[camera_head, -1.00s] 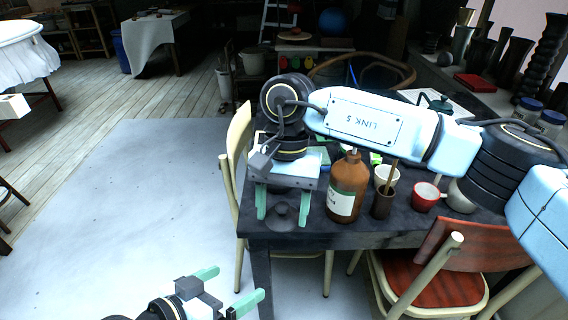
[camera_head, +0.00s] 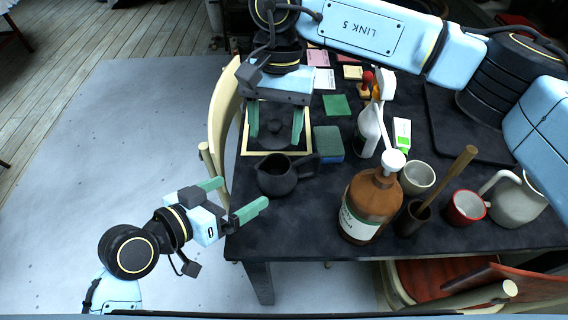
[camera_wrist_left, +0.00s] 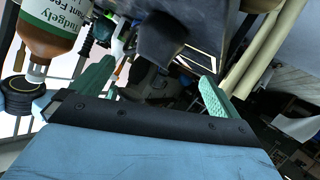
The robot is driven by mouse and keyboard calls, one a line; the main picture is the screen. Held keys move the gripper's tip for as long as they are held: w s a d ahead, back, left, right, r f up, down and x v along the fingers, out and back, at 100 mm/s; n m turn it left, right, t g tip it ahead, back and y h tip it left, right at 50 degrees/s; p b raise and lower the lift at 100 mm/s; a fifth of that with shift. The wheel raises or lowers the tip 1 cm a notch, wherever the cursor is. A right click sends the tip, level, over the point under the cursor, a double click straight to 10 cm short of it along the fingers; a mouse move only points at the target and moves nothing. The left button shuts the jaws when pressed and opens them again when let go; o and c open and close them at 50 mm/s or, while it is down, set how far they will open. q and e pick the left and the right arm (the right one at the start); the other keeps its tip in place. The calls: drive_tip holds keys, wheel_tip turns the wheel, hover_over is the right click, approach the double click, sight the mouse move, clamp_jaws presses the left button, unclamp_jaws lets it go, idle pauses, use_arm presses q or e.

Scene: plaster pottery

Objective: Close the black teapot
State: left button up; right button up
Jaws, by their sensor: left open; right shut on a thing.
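The black teapot (camera_head: 278,178) stands upright near the left edge of the dark table, its mouth open, its handle to the right. A black lid (camera_head: 274,136) with a knob is between the fingers of my right gripper (camera_head: 275,128), which is shut on it, behind the teapot. I cannot tell how high the lid is. My left gripper (camera_head: 240,194) is open and empty, just off the table's left edge and left of the teapot. In the left wrist view a dark shape, probably the teapot (camera_wrist_left: 165,42), shows beyond the open left fingers (camera_wrist_left: 155,88).
A pale frame (camera_head: 312,136) lies behind the teapot, with a green-blue sponge (camera_head: 328,143) beside it. A brown bottle (camera_head: 371,200), a white cup (camera_head: 418,177), a dark pot and a red mug (camera_head: 466,207) stand to the right. A chair (camera_head: 222,120) is at the left edge.

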sight(287, 165)
use_arm(q)
drive_tip(key=shift+s, duration=0.1)
use_arm(e)
drive_tip(key=shift+s, duration=0.15)
use_arm(q)
drive_tip(key=x, duration=1.2)
drive_tip(key=shift+c, duration=0.4)
drive_tip(key=shift+a, duration=0.1)
drive_tip(key=c, duration=1.4)
drive_tip(key=shift+o, duration=0.2)
use_arm(e)
drive_tip(key=shift+f, duration=2.5)
drive_tip(key=shift+f, duration=0.9)
drive_tip(key=shift+f, duration=0.7)
